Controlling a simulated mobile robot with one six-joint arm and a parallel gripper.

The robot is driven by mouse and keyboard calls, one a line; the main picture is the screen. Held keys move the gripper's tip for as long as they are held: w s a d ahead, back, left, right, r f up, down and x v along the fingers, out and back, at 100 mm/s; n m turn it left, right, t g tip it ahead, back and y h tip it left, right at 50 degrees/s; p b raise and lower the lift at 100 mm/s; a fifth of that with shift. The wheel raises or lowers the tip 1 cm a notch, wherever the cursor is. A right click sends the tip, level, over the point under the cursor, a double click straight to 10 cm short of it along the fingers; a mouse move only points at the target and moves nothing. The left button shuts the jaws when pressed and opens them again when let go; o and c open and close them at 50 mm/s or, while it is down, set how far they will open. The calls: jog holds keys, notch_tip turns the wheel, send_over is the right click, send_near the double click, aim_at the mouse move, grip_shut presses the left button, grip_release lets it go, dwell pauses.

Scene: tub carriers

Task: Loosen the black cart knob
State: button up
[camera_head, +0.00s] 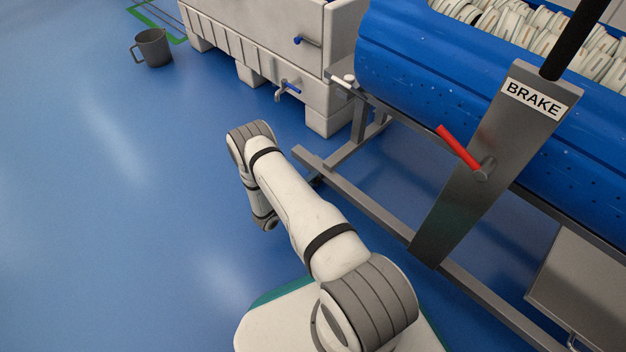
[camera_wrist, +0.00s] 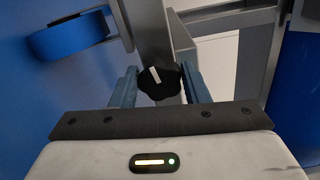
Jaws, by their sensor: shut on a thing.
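The black cart knob (camera_wrist: 161,86) shows in the wrist view, lobed, with a white mark on its face. It sits against a grey metal post (camera_wrist: 155,38) of the cart. My gripper (camera_wrist: 160,76) has its two blue-grey fingers on either side of the knob and is shut on it. The knob's far side is hidden. In the head view my arm reaches away towards the cart frame (camera_head: 370,200); the gripper and the knob do not show there.
A red lever (camera_head: 459,147) is on the cart's metal plate marked BRAKE (camera_head: 533,97). The blue tub (camera_head: 410,65) holds many pale pieces. A pale stone-like tank (camera_head: 265,45) with blue-handled taps stands behind. A grey jug (camera_head: 153,47) is on the floor. The floor at left is clear.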

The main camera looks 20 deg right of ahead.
jog(key=shift+w, duration=0.2)
jog(key=o, duration=1)
jog(key=shift+s, duration=0.15)
jog(key=shift+c, duration=0.2)
jog(key=p+v, duration=0.2)
jog(key=v, duration=0.6)
